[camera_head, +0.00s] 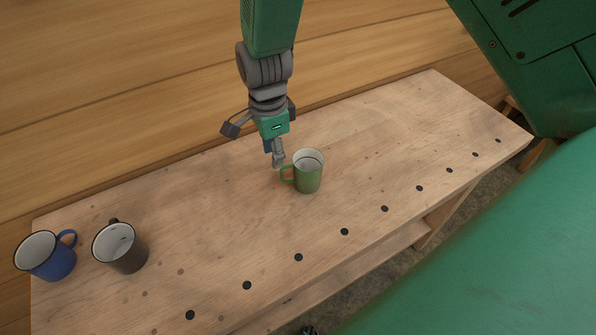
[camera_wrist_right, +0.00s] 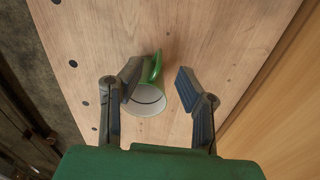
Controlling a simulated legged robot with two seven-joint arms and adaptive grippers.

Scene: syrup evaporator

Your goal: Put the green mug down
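The green mug (camera_head: 308,176) stands upright on the wooden bench (camera_head: 375,140), with its white inside facing up and its handle to the left. My right gripper (camera_head: 275,156) is beside the handle, pointing down. In the right wrist view the mug (camera_wrist_right: 148,101) shows close by, its handle (camera_wrist_right: 153,66) between the two parted fingers of my right gripper (camera_wrist_right: 160,72). The fingers are open, with a gap on the handle's right side. The left finger overlaps the mug's edge; I cannot tell whether it touches. My left gripper is not in view.
A blue mug (camera_head: 50,258) and a dark brown mug (camera_head: 122,250) stand at the bench's left end. A row of dark holes runs along the front edge. A wooden wall (camera_head: 130,90) is behind. The bench's right part is clear.

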